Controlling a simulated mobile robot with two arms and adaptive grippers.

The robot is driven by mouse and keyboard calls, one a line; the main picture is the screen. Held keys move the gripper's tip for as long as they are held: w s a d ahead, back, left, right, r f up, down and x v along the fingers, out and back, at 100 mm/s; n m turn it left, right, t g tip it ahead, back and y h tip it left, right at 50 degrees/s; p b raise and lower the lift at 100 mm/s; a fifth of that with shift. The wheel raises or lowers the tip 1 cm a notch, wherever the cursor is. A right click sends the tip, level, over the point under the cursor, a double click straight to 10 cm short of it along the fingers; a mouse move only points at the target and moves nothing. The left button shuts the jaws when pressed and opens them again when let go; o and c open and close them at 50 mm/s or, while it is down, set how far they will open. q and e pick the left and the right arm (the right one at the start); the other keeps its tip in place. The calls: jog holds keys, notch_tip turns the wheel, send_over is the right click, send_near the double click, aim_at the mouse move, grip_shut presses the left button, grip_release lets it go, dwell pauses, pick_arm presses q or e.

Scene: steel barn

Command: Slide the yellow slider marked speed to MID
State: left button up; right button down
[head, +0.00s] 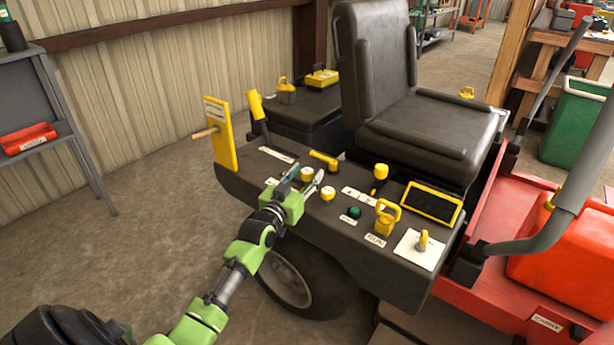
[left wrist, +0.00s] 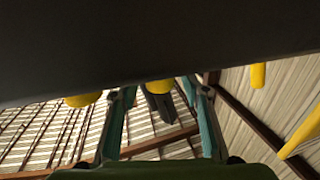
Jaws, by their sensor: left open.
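My left gripper (head: 308,180) is open over the dark control console (head: 245,177). Its fingers are close to two round yellow knobs, one behind (head: 307,174) and one to the right (head: 328,193). The label reading speed is too small to make out, so I cannot tell which yellow control is the slider. In the left wrist view the open fingers (left wrist: 163,105) point toward a yellow piece (left wrist: 158,87), partly hidden by the dark console edge (left wrist: 150,50). Contact cannot be told. My right gripper is not in view.
The console also carries a yellow lever (head: 257,108), a yellow plate with a wooden peg (head: 220,135), a yellow-topped stick (head: 380,171), a green button (head: 354,212), a yellow-framed screen (head: 431,203) and a padlock-like piece (head: 386,220). A black seat (head: 420,125) stands behind.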

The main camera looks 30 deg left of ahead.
pick_arm(q)
jog(key=shift+w, duration=0.45)
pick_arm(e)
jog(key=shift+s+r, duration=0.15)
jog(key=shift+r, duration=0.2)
pick_arm(q)
grip_shut()
jog(key=a, duration=0.1)
jog(key=a+b, duration=0.1)
jog(key=a, duration=0.1)
jog(key=shift+w+a+f, duration=0.1)
jog(key=shift+w+a, duration=0.05)
jog(key=shift+a, duration=0.1)
jog(key=shift+a+b, duration=0.35)
jog(key=shift+a, duration=0.2)
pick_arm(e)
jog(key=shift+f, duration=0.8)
pick_arm(q)
grip_release()
